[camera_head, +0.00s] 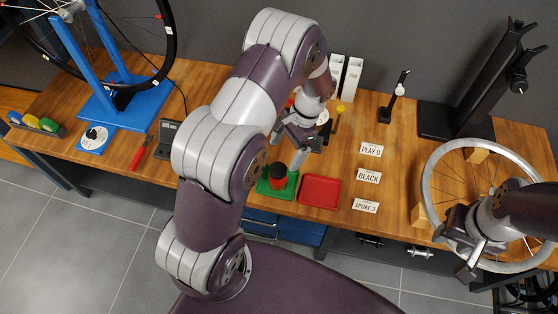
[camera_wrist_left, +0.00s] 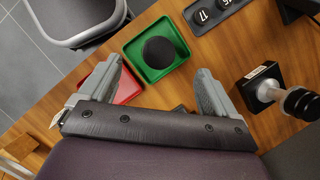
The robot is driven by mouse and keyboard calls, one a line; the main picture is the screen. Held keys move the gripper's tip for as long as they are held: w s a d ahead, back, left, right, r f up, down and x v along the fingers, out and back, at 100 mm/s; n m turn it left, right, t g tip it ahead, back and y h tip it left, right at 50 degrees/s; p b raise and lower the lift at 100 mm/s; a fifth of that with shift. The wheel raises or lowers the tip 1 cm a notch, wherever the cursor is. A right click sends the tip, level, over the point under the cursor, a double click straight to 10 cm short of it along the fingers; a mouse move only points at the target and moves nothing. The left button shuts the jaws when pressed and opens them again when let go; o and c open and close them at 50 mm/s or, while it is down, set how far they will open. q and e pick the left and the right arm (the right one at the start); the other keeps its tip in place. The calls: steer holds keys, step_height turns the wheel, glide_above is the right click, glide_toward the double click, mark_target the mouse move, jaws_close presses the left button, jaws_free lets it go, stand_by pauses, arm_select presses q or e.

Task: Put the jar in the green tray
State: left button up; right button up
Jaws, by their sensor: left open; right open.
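The jar (camera_head: 278,172), red with a black lid, stands upright in the green tray (camera_head: 262,190) near the table's front edge. In the left wrist view only its round black lid (camera_wrist_left: 159,52) shows, inside the green tray (camera_wrist_left: 133,50). My left gripper (camera_head: 290,146) is open and empty, above and just behind the jar, apart from it. In its wrist view the two fingers (camera_wrist_left: 158,72) are spread, with the jar beyond them. My right gripper (camera_head: 459,252) is open and empty at the right, over the lower left part of the wheel.
A red tray (camera_head: 320,191) lies right of the green one. A spoked wheel (camera_head: 429,190) rests on wooden blocks. White containers (camera_head: 352,78) stand behind my left arm. A blue stand (camera_head: 125,105) holds another wheel at left.

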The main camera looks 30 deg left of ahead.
arm_select(q)
steer(key=s+d+r+n+t+h, duration=0.1)
steer(key=s+d+r+n+t, duration=0.1)
steer(key=s+r, duration=0.3)
steer(key=s+d+r+n+t+h, duration=0.1)
steer(key=s+d+r+n+t, duration=0.1)
steer(key=s+r, duration=0.4)
steer(key=shift+r+n+t, duration=0.6)
steer(key=shift+r+n, duration=0.2)
steer(key=shift+n, duration=0.3)
steer(key=shift+s, duration=0.15)
